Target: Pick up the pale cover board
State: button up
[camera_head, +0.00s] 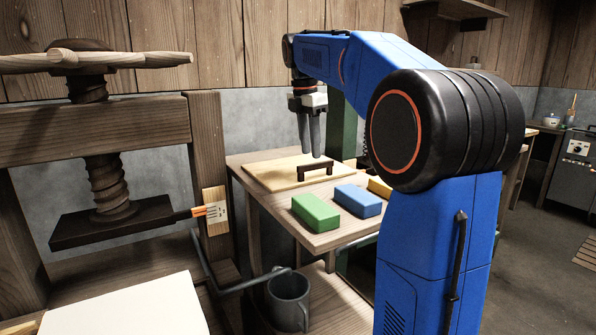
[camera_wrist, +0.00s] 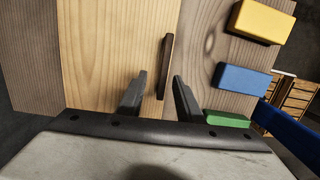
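The pale cover board (camera_head: 271,176) lies flat on a wooden table, with a dark bar handle (camera_head: 316,170) standing on it. In the wrist view the board (camera_wrist: 95,50) fills the left and middle, and the handle (camera_wrist: 166,62) runs lengthwise near its right edge. My gripper (camera_head: 310,154) points down over the board, its fingertips just above the handle in the head view. In the wrist view my gripper (camera_wrist: 160,78) is open, its fingers apart on either side of the handle's line. Nothing is held. The exact gap between fingertips and handle is hard to tell.
Green (camera_head: 315,212), blue (camera_head: 357,201) and yellow (camera_head: 379,187) blocks lie along the table's front right. A wooden screw press (camera_head: 105,185) stands left, with a white slab (camera_head: 125,308) below it. A grey mug (camera_head: 289,300) stands lower down, in front of the table.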

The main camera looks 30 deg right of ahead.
aim_at(316, 166)
jog(key=shift+s+d+f, duration=0.1)
jog(key=shift+d+f, duration=0.15)
jog(key=shift+f, duration=0.8)
jog(key=shift+s+d+f, duration=0.15)
jog(key=shift+d+f, duration=0.15)
jog(key=shift+f, duration=0.7)
jog(key=shift+s+d+f, duration=0.1)
jog(key=shift+d+f, duration=0.15)
jog(key=shift+f, duration=0.8)
jog(key=shift+f, duration=0.15)
grip_shut()
